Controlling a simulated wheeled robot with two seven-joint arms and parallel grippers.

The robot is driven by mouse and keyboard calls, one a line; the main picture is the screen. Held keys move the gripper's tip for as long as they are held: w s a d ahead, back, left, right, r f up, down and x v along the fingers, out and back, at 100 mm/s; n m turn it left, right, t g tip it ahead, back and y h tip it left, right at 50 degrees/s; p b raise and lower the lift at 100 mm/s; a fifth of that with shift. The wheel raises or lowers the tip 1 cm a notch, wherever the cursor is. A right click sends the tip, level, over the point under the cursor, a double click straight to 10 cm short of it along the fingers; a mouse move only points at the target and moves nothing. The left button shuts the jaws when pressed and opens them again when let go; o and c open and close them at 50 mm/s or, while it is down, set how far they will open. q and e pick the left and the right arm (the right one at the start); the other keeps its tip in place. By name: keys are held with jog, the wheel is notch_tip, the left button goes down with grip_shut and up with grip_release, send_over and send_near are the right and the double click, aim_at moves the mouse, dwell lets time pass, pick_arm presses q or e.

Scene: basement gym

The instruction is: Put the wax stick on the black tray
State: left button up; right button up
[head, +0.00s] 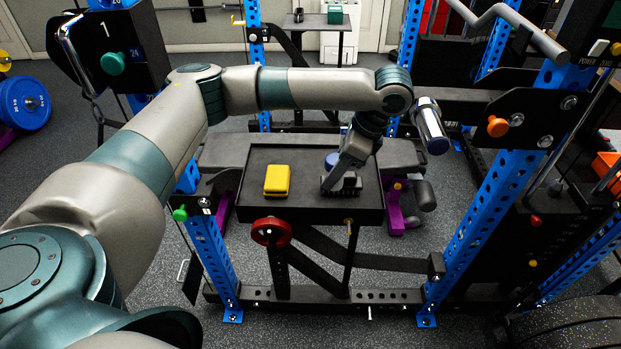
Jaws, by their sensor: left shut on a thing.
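The black tray (222,203), wide and rimmed, lies flat across the middle of the rack. My left gripper (331,184) points down over its right half. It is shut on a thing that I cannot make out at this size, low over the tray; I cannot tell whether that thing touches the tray. I cannot pick out the wax stick for sure. A dark ribbed object (351,184) shows right beside the fingers. My right gripper is not in view.
A yellow block (277,180) stands on the tray's left half, with bare surface around it. Blue rack posts (463,226) rise on both sides. A chrome bar end (430,125) is to the right of my left wrist.

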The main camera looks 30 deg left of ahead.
pick_arm(q)
jog(key=a+f, duration=0.1)
jog(key=a, duration=0.1)
jog(key=w+a+f+p, duration=0.1)
jog(key=a, duration=0.1)
jog(key=a+f, duration=0.2)
jog(key=a, duration=0.1)
jog(key=shift+w, duration=0.3)
jog(key=shift+a+f, duration=0.2)
jog(key=shift+w+f, duration=0.1)
jog(key=shift+f+p, duration=0.9)
jog(key=shift+f, duration=1.1)
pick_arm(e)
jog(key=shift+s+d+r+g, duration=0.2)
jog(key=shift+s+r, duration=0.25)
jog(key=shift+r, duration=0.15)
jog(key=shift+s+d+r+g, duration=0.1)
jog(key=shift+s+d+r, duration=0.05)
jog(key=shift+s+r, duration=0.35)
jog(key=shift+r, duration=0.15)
pick_arm(q)
jog(key=o, duration=1.1)
jog(key=shift+f, duration=0.1)
